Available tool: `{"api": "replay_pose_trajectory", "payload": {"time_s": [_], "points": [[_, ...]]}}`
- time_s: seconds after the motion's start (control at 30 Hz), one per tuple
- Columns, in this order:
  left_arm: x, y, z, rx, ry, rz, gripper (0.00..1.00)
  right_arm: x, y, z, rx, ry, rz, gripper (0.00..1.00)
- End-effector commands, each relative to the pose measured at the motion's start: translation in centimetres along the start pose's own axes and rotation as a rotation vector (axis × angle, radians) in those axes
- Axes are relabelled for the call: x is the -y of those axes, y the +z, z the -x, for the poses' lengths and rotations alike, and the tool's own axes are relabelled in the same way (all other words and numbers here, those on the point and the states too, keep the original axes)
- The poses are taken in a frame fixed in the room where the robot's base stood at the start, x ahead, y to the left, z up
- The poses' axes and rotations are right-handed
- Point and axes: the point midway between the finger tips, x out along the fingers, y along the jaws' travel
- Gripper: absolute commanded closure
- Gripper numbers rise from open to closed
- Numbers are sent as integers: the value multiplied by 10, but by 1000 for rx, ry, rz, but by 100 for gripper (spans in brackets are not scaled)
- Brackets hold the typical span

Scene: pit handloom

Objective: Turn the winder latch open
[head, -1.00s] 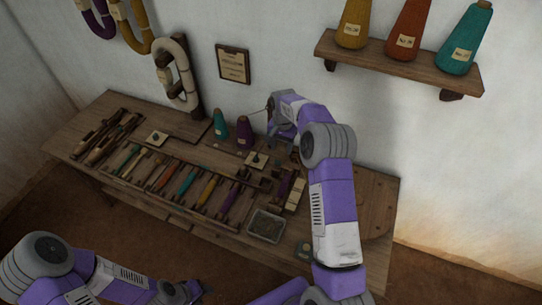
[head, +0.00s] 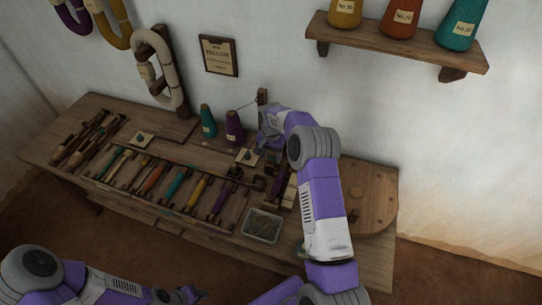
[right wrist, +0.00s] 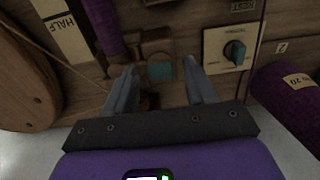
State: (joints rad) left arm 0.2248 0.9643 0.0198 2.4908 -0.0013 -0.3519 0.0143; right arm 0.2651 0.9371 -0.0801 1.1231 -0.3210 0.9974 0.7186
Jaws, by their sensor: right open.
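My right gripper (head: 268,156) is over the back right part of the bench, pointing down. In the right wrist view its two fingers (right wrist: 163,88) are apart, with nothing held between them. A small teal block (right wrist: 160,72) on a dark wooden mount shows between and beyond the fingertips; I cannot tell for sure whether it is the winder latch. A purple-wound bobbin (right wrist: 103,25) is to its left. To its right is a pale plate (right wrist: 218,60) with a dark teal knob (right wrist: 235,52). My left gripper (head: 182,296) is low at the bottom edge, away from the bench; its jaws are unclear.
A purple cone (head: 234,128) and a teal cone (head: 208,121) stand left of my right gripper. Several coloured shuttles lie along the bench. A grey tray (head: 262,226) is at the front. A round wooden board (head: 368,200) lies at right. A wall shelf (head: 400,45) holds cones.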

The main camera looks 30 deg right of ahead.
Motion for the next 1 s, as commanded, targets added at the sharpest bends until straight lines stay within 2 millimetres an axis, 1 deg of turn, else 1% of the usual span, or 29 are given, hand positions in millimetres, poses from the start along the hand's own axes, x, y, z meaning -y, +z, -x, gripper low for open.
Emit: {"api": "replay_pose_trajectory", "payload": {"time_s": [0.23,0.5,0.6,0.83,1.0], "points": [[0,0,0,0,0,0,57,0,0,0,0,0,0,45],[0,0,0,0,0,0,57,0,0,0,0,0,0,86],[0,0,0,0,0,0,57,0,0,0,0,0,0,100],[0,0,1,0,0,0,57,0,0,0,0,0,18,100],[-1,0,4,0,0,0,57,0,0,0,0,0,83,100]]}}
